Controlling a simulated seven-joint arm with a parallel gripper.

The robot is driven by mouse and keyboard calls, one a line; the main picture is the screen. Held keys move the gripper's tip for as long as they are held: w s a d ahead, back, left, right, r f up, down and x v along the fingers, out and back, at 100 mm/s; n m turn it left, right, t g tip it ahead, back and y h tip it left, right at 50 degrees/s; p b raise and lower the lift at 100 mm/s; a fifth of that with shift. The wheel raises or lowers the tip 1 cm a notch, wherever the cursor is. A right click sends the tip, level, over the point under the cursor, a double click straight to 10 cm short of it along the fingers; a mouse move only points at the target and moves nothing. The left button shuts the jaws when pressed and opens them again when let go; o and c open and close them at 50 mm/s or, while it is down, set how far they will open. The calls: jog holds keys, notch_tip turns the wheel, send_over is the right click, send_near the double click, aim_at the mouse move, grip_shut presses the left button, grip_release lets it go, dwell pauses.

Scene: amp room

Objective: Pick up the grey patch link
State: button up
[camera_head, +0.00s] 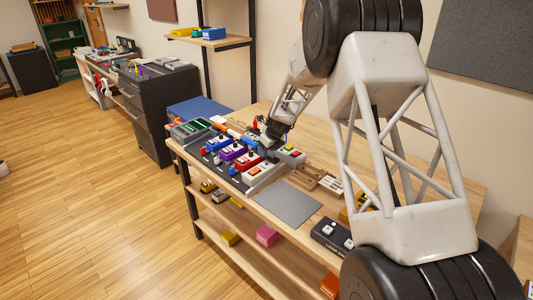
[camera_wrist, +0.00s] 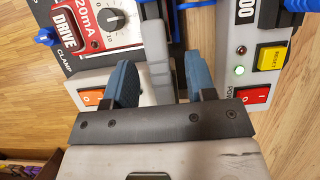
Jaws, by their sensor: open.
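A grey upright bar (camera_wrist: 156,48), which looks like the grey patch link, shows in the wrist view between a red-and-white pedal and a white unit. My gripper (camera_wrist: 162,78) is open, with its two blue-padded fingers on either side of the bar's lower end. The bar sits nearer the left finger, and a dark gap shows between it and the right finger. I cannot tell whether either finger touches it. In the head view my gripper (camera_head: 270,138) is down among the pedals on the bench, and the link cannot be made out there.
The red DRIVE pedal (camera_wrist: 98,22) is close left of the fingers. The white unit (camera_wrist: 245,70) with a yellow RESET button is close right. Blue cable parts (camera_wrist: 178,28) run beside the bar. A grey mat (camera_head: 287,203) lies clear on the bench (camera_head: 322,175).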

grip_shut()
jog(key=shift+r, duration=0.2)
dwell(0.3)
jog(key=shift+r, duration=0.5)
notch_tip(320, 180, up, 2)
jog(key=shift+r, duration=0.1)
jog(key=s+d+r, duration=0.1)
jog(key=s+d, duration=0.1)
jog(key=s, duration=1.3)
jog(key=shift+s+d+r, duration=0.2)
jog(key=shift+s+d, duration=0.2)
jog(key=shift+w+d, duration=0.1)
jog(key=w+d, duration=0.6)
jog(key=d, duration=0.3)
jog(key=w+d, duration=0.6)
jog(key=d, duration=0.3)
jog(key=shift+w, duration=0.15)
